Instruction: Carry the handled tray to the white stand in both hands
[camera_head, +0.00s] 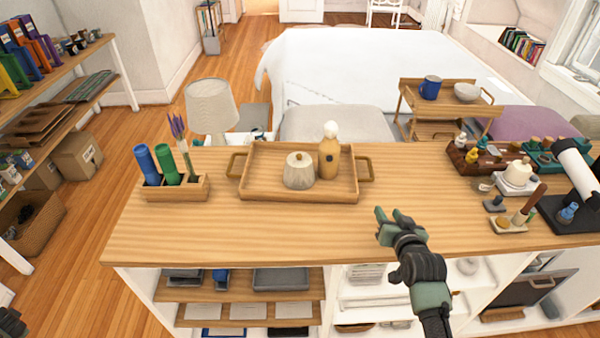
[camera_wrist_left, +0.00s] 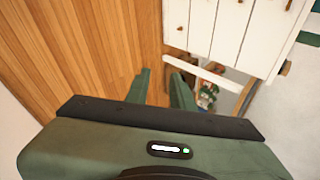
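The handled tray (camera_head: 255,193) is a wooden tray with a handle at each end, lying flat on the wooden counter top. It holds a lidded pale jar (camera_head: 298,172) and a brown bottle with a round white top (camera_head: 329,158). My right gripper (camera_head: 389,213) is open and empty, in front of the tray's right handle and apart from it. My left gripper (camera_wrist_left: 160,82) is open and empty in the left wrist view, over the floor; only a dark bit of that arm shows at the head view's lower left corner. I cannot pick out the white stand for certain.
A wooden holder (camera_head: 176,190) with blue and green rolls stands left of the tray. Several small items and a dark-based device (camera_head: 575,212) crowd the counter's right end. A white planked surface (camera_wrist_left: 232,30) shows in the left wrist view. The counter front is clear.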

